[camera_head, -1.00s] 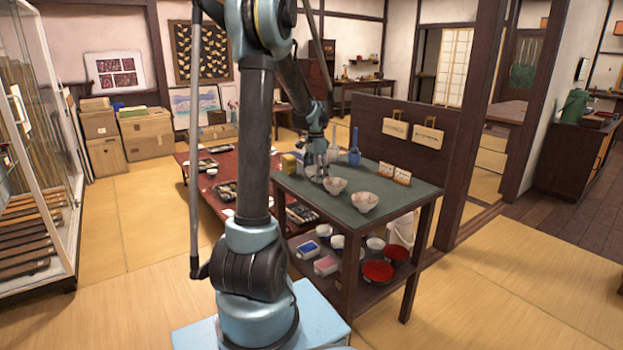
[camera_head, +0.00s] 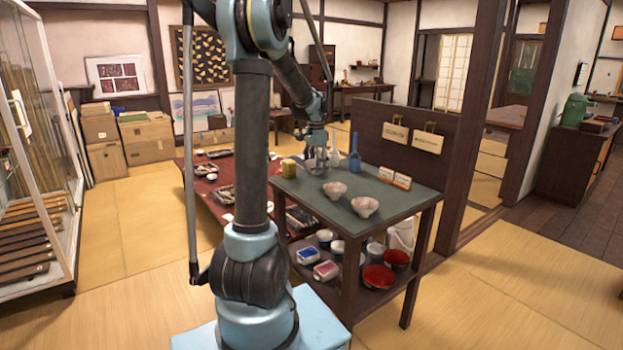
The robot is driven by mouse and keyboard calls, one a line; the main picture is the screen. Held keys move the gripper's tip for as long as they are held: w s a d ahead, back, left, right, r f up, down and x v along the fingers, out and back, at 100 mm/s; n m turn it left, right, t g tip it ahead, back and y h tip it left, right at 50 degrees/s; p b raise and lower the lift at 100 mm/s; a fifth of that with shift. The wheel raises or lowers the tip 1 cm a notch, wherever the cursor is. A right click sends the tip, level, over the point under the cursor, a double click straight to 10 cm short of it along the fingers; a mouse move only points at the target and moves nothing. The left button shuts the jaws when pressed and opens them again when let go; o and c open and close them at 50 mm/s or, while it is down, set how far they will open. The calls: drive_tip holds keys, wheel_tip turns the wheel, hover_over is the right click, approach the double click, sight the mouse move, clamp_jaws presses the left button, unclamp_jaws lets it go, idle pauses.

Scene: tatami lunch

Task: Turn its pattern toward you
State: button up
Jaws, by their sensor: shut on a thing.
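My gripper (camera_head: 316,158) is above the far left part of the green-topped stand (camera_head: 303,196). It is shut on a small pale thing, probably a bowl; the fingers and its small size hide its shape and any pattern. I cannot tell whether it touches the top. Two pale pinkish bowls stand nearer on the same top, one in the middle (camera_head: 334,189) and one by the front right edge (camera_head: 365,206). They are apart from the gripper.
Red bowls (camera_head: 378,277) and boxes lie on the shelf below. A low red table (camera_head: 205,186) is behind. The front left of the top is clear.

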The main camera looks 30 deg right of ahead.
wheel_tip(320, 180, up, 4)
drive_tip(key=shift+r, duration=0.1)
hover_over(315, 185)
wheel_tip(315, 185, down, 7)
drive_tip(key=shift+s+f, duration=0.15)
drive_tip(key=m, duration=0.7)
drive_tip(key=shift+m, duration=0.4)
drive_tip(key=shift+f, duration=0.75)
drive_tip(key=shift+f, duration=0.2)
drive_tip(key=o, duration=1.3)
